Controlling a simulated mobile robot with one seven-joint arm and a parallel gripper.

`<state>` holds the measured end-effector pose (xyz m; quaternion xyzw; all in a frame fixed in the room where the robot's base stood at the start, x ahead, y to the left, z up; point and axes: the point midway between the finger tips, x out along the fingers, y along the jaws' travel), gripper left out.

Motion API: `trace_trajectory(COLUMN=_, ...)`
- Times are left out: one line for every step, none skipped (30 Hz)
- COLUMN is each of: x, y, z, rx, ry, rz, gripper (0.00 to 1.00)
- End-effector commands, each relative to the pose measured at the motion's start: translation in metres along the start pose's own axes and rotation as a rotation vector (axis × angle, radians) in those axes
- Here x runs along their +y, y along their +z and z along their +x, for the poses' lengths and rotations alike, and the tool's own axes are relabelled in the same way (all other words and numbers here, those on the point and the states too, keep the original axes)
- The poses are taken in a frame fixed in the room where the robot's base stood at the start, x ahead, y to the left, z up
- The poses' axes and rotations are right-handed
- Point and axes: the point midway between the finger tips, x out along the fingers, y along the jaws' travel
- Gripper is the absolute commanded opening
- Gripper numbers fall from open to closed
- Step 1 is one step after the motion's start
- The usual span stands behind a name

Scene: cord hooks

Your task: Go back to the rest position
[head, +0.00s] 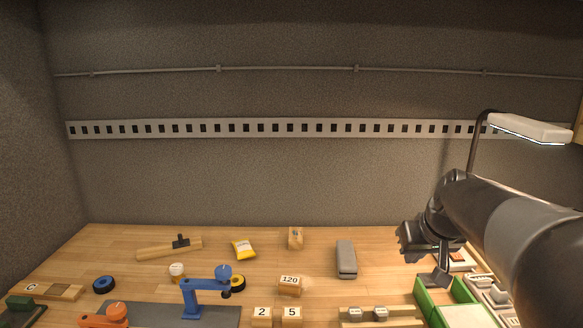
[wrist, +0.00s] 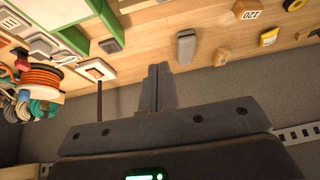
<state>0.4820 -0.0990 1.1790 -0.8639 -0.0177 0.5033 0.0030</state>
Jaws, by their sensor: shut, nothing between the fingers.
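My gripper (wrist: 158,90) is shut and empty in the wrist view, its two fingers pressed side by side. In the head view my arm comes in from the right, and my gripper (head: 407,240) hangs above the right part of the wooden table (head: 215,262), left of the lamp post and near the green tray. It touches nothing that I can see. The wrist view looks at the scene upside down, with the table at the top and the grey wall below. No object marks a rest position.
A grey block (head: 346,258) lies left of my gripper. A green tray (head: 428,302) stands below it. A lamp (head: 530,128) reaches over the right side. Cord spools (wrist: 40,82) show in the wrist view. A slotted rail (head: 270,128) runs along the wall. The air over the table's left is clear.

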Motion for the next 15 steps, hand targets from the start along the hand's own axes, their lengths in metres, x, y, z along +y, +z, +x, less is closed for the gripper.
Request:
trace_trajectory(x=-0.015, y=0.014, z=-0.008, rx=-0.001, ry=0.000, rz=-0.006, gripper=0.00)
trace_trajectory(x=-0.023, y=0.022, z=-0.012, rx=-0.004, ry=0.001, rz=-0.007, gripper=0.00)
trace_trajectory(x=-0.032, y=0.033, z=-0.016, rx=-0.008, ry=0.002, rz=-0.006, gripper=0.00)
trace_trajectory(x=-0.038, y=0.041, z=-0.019, rx=-0.011, ry=0.003, rz=-0.005, gripper=0.00)
trace_trajectory(x=-0.044, y=0.050, z=-0.022, rx=-0.013, ry=0.005, rz=-0.005, gripper=0.00)
trace_trajectory(x=-0.052, y=0.061, z=-0.025, rx=-0.015, ry=0.006, rz=-0.004, gripper=0.00)
trace_trajectory(x=-0.058, y=0.070, z=-0.028, rx=-0.016, ry=0.008, rz=-0.005, gripper=0.00)
trace_trajectory(x=-0.063, y=0.079, z=-0.030, rx=-0.018, ry=0.010, rz=-0.003, gripper=0.00)
trace_trajectory(x=-0.070, y=0.091, z=-0.033, rx=-0.019, ry=0.011, rz=-0.002, gripper=0.00)
trace_trajectory(x=-0.074, y=0.100, z=-0.035, rx=-0.020, ry=0.014, rz=-0.003, gripper=0.00)
trace_trajectory(x=-0.078, y=0.109, z=-0.036, rx=-0.021, ry=0.014, rz=-0.001, gripper=0.00)
trace_trajectory(x=-0.083, y=0.121, z=-0.038, rx=-0.023, ry=0.017, rz=0.000, gripper=0.00)
trace_trajectory(x=-0.086, y=0.130, z=-0.039, rx=-0.023, ry=0.019, rz=0.000, gripper=0.00)
trace_trajectory(x=-0.089, y=0.138, z=-0.040, rx=-0.023, ry=0.020, rz=0.002, gripper=0.00)
trace_trajectory(x=-0.093, y=0.149, z=-0.041, rx=-0.024, ry=0.023, rz=0.002, gripper=0.00)
